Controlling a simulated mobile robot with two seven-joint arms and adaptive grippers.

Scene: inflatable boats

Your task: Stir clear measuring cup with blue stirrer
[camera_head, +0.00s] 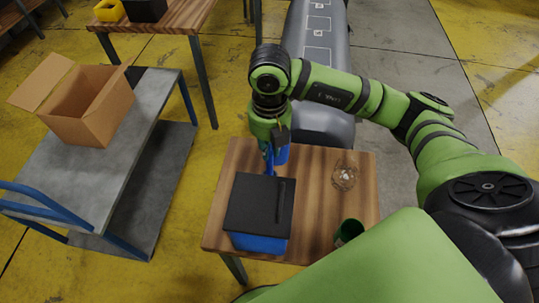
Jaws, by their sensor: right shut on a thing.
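The clear measuring cup (345,176) stands on the right part of the small wooden table, with some pale contents or glints inside. My right gripper (272,146) points down over the table's back left part, to the left of the cup and apart from it. It is shut on a thin blue thing (268,157), which looks like the blue stirrer; the arm partly hides it. My left gripper is not in view.
A blue box with a black lid (250,204) stands front left on the wooden table (310,225). A wider blue object (282,154) is beside the gripper. A dark green cup (348,232) stands near the front right edge. A cart (75,175) with an open carton (88,110) is left.

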